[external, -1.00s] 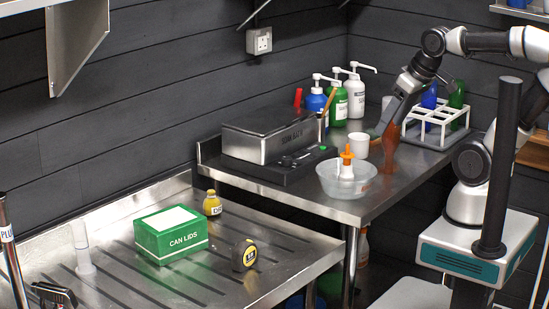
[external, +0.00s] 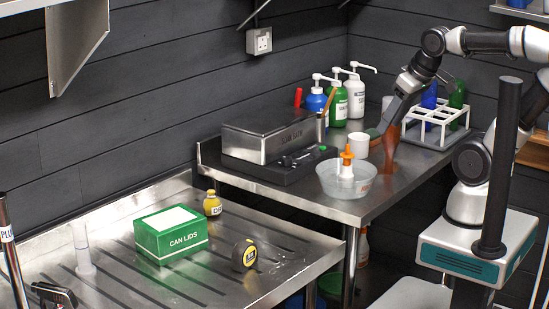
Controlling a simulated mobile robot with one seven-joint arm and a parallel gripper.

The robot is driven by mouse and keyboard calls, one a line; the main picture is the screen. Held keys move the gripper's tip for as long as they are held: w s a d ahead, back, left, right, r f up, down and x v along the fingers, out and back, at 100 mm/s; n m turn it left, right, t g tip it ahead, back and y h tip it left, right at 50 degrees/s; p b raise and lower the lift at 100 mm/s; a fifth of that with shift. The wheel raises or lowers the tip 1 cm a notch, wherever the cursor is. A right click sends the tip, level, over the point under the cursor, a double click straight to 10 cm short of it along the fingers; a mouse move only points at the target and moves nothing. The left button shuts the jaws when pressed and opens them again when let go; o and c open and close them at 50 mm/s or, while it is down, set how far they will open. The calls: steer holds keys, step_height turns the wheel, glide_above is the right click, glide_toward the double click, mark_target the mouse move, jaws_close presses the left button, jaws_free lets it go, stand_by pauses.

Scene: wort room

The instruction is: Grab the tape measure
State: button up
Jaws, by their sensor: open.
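The tape measure (external: 244,255), black and yellow, stands on the ribbed steel drainer in the lower middle of the external view, right of the green can-lids box. My gripper (external: 384,128) is far from it, up and to the right, over the higher steel bench. It points down near a brown bottle (external: 391,150) and a white cup (external: 358,145). The jaws are open, but the fingertips are small and hard to make out. I cannot tell whether they touch anything.
The green can-lids box (external: 178,240) and a small yellow bottle (external: 212,204) stand left of the tape measure. A clear bowl (external: 330,182), a scale (external: 270,145), pump bottles (external: 338,104) and a white rack (external: 440,122) crowd the higher bench. The drainer's front right is clear.

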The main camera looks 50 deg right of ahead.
steer(key=n+g, duration=0.6)
steer(key=n, duration=1.3)
glide_above(244, 243)
steer(key=f, duration=2.2)
steer(key=shift+s+d+f, duration=0.1)
steer(key=shift+s, duration=0.15)
steer(key=shift+t, duration=0.3)
steer(key=shift+w+f, duration=0.15)
steer(key=shift+f, duration=1.35)
steer(key=shift+w+f, duration=0.15)
steer(key=shift+f, duration=1.35)
steer(key=shift+c, duration=0.2)
